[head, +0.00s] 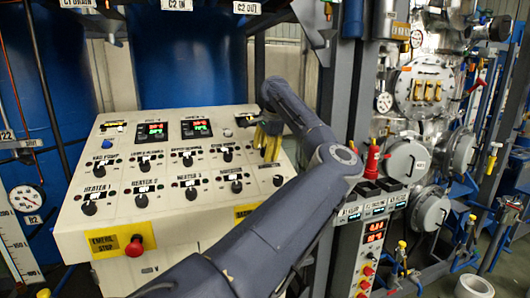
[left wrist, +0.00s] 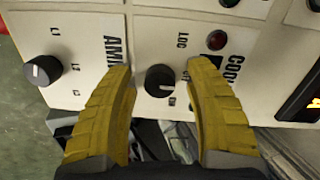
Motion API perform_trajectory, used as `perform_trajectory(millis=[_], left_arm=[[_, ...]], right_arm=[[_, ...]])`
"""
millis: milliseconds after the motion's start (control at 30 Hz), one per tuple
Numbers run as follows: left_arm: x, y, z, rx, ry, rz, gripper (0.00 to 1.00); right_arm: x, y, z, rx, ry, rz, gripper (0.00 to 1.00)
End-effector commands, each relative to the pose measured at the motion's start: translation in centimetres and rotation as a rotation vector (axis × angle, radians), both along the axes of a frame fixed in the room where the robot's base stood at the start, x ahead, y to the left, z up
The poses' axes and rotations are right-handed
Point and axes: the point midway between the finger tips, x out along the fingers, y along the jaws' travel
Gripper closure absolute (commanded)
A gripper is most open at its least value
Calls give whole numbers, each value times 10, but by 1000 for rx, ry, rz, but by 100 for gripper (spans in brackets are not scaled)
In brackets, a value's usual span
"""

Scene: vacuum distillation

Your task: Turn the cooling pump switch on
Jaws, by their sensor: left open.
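The cooling pump switch is a black rotary knob (left wrist: 160,81) on the cream control panel (head: 112,215). In the left wrist view it has a white pointer mark and stands beside a partly covered label starting "COO". My left gripper (left wrist: 161,68) is open, with one yellow fingertip on each side of the knob. Small gaps show, so the fingers do not appear to be closed on it. In the head view the yellow fingers (head: 268,142) are at the panel's right side and hide this knob. My right gripper is not in view.
A red lamp (left wrist: 215,40) sits above the knob. Another black knob (left wrist: 42,70) marked L1, L2, L3 is close by. Several other knobs, two lit displays (head: 197,129) and a red emergency stop (head: 134,246) share the panel. A grey column (head: 345,90) stands right of it.

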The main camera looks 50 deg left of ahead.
Motion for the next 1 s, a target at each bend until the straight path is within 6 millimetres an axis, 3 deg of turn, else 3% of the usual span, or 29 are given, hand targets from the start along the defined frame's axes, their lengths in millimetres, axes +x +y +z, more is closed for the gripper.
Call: perform_trajectory(millis=[100, 567, 1000], left_arm=[[0, 0, 0, 0, 0, 0, 47], [0, 0, 0, 0, 0, 0, 100], [0, 0, 0, 2, 3, -6, 100]], right_arm=[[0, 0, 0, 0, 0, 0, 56], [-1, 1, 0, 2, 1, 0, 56], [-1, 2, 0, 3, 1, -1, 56]])
